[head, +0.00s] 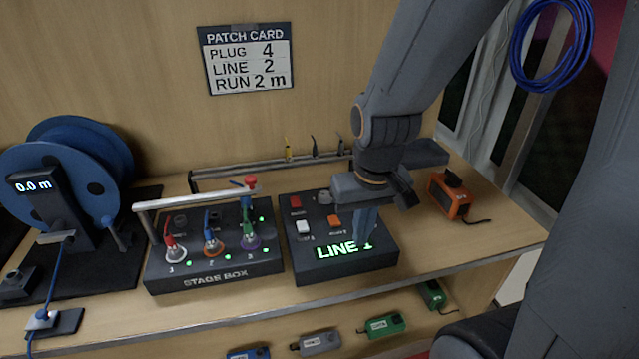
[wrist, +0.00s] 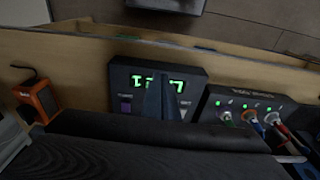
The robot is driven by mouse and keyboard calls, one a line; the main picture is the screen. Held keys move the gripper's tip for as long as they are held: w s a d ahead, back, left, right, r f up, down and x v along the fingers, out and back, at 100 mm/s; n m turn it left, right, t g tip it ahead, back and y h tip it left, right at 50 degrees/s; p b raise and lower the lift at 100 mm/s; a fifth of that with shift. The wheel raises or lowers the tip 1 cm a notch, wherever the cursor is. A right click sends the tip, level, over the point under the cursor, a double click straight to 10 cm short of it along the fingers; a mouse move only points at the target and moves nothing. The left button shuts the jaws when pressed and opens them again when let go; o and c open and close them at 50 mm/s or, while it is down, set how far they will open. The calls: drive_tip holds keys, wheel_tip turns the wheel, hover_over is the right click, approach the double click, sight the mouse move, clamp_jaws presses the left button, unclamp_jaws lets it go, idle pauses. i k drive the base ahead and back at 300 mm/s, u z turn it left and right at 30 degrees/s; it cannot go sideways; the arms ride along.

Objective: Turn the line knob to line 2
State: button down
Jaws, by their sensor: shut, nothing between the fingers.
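The dark line box (head: 300,270) stands on the bench, its green display (head: 336,250) reading LINE and what looks like a 1, partly covered by my fingers. A round grey knob (head: 325,197) sits at the back of its top; I cannot tell whether it is the line knob. My gripper (head: 362,232) is shut and empty, pointing down over the right part of the box; contact cannot be told. In the wrist view my fingers (wrist: 162,100) cross in front of the box's display (wrist: 140,80), and the knob is not discernible.
The stage box (head: 215,275) with several coloured plugs stands left of the line box. A blue cable reel (head: 85,150) is farther left. An orange device (head: 452,200) sits at right. The patch card (head: 246,58) reads PLUG 4, LINE 2, RUN 2 m.

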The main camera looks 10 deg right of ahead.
sight(325, 198)
drive_tip(key=k, duration=1.2)
drive_tip(key=u, duration=0.65)
drive_tip(key=i, duration=1.7)
drive_tip(key=z, duration=0.2)
